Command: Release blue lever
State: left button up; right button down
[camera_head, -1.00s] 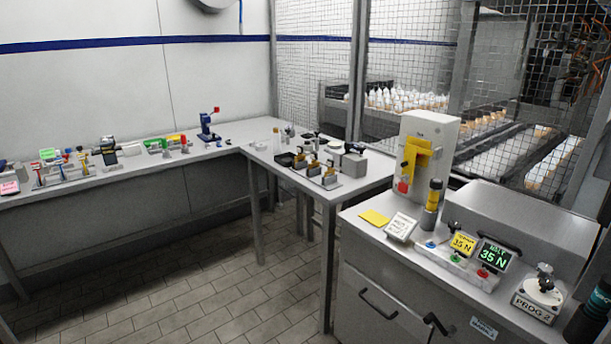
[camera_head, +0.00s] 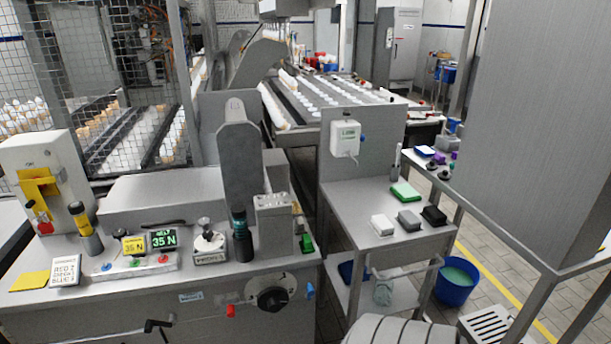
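A small blue lever (camera_head: 309,290) sticks out at the right end of the front panel of the metal machine cabinet (camera_head: 200,312). It sits just right of a large black rotary knob (camera_head: 272,298). A red lever (camera_head: 231,311) sits on the knob's left side. The blue lever looks roughly upright, but it is too small to tell its exact position. Neither of my grippers is in view.
A side table (camera_head: 345,205) stands right, with a blue bucket (camera_head: 457,280) beyond.

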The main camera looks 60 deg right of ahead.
aim_at(309, 291)
jog(key=z, duration=1.9)
jog(key=k, duration=0.5)
jog(key=u, duration=0.55)
jog(key=k, duration=0.85)
jog(key=z, duration=0.2)
jog(key=i, duration=0.5)
jog(key=z, duration=0.85)
jog(key=i, duration=1.1)
jog(key=u, duration=0.3)
